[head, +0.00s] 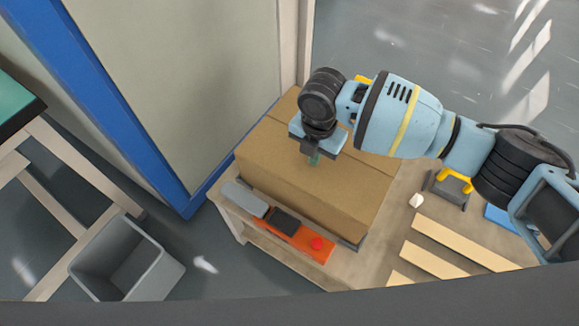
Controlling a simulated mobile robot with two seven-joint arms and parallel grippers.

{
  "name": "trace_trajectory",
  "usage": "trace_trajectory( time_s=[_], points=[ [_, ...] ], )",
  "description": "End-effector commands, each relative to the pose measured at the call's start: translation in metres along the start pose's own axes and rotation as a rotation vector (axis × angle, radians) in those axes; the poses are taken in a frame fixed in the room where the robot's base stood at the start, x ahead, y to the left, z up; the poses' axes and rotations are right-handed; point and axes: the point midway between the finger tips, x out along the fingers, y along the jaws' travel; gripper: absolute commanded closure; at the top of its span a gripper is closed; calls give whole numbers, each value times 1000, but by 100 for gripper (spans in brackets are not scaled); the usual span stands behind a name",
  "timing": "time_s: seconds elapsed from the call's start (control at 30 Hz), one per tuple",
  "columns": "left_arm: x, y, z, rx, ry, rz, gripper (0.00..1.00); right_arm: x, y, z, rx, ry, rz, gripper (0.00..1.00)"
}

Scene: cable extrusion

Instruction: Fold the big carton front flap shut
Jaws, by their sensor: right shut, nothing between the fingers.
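The big carton (291,190) is a brown cardboard box on a wooden table, in the middle of the head view. Its top panels look roughly level, with a seam line at the left and right sides. I cannot tell whether the front flap lies fully flat. My right gripper (314,160) points down over the middle of the carton top, shut and empty. Its fingertips are at or just above the cardboard; contact cannot be told. The gripper and its arm hide part of the top and the back right. My left gripper is not in view.
Pale wooden strips (430,260) and a grey-and-yellow tool (449,190) lie to the right. A blue-framed panel (165,167) stands close left; a grey bin (127,262) is on the floor.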

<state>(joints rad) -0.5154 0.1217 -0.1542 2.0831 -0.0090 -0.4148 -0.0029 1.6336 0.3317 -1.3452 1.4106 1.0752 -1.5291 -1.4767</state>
Motion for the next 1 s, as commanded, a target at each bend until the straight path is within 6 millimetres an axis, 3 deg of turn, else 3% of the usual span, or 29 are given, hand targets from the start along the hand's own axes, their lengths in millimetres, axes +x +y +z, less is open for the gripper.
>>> trace_trajectory(
  time_s=[0.2, 0.63, 1.0],
  points=[
    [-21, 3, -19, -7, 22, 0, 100, -29, -1, -3, -4, 5, -5, 100],
    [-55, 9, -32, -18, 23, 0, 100, -83, 0, -2, -4, 3, -2, 100],
    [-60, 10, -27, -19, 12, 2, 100, -86, -1, -2, -4, 7, -5, 100]
  ],
)
